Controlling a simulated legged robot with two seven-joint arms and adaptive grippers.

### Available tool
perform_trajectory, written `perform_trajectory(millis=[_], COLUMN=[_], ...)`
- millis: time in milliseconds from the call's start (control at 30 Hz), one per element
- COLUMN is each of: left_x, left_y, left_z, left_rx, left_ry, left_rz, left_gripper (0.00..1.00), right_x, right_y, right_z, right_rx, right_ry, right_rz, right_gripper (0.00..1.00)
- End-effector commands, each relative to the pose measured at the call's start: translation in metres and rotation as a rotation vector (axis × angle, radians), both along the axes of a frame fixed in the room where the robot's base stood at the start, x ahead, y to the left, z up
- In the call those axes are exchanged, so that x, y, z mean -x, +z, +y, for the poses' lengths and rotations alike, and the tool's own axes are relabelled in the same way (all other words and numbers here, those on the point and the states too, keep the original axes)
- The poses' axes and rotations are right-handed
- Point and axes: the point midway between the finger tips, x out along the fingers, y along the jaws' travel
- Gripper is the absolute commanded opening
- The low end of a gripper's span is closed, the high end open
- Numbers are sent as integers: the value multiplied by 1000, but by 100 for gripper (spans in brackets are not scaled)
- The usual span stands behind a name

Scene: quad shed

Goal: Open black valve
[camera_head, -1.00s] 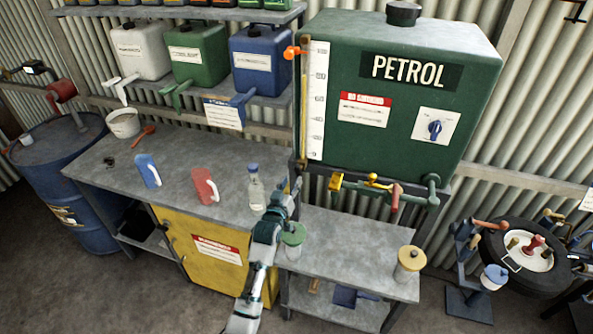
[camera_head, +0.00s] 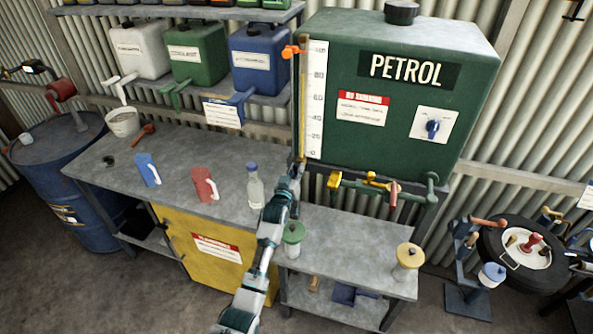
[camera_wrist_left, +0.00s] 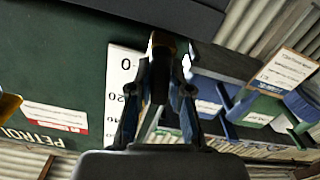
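The green petrol tank (camera_head: 440,90) carries a white level gauge (camera_head: 317,95) at its left edge. My left gripper (camera_head: 297,172) is at the gauge's lower end, and its arm hides part of that spot. In the left wrist view a black valve handle (camera_wrist_left: 161,68) stands between the two fingers of my left gripper (camera_wrist_left: 165,90). The fingers are apart, one on each side of the handle, and I see no clear grip on it. In the head view the valve is too small and covered to make out. My right gripper is out of view.
Yellow and red taps (camera_head: 370,182) on a green pipe are just right of the gripper. A glass bottle (camera_head: 255,188) and a green-lidded jar (camera_head: 293,238) stand close to my arm. A yellow-lidded jar (camera_head: 408,262) stands on the lower bench (camera_head: 350,255), with bare room between the jars.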

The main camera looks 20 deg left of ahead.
Motion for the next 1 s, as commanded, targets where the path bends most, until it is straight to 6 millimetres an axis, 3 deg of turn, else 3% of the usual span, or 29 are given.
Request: perform_trajectory(millis=[133,300,533,567,633,667,1000], left_x=[0,0,0,0,0,0,3], left_y=[0,3,1,1,0,1,0], left_z=[1,0,0,0,0,0,-1], left_rx=[-28,-264,-280,-280,-280,-279,-277], left_ry=[2,2,2,2,2,2,1], left_rz=[0,-8,-10,-10,-10,-10,-10], left_gripper=[0,0,0,23,40,44,44], right_x=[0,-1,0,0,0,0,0], right_y=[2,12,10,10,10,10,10], right_z=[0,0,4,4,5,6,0], right_rx=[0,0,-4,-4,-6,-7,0], right_ry=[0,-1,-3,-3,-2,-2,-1], right_rz=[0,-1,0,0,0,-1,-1], right_gripper=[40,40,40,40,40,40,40])
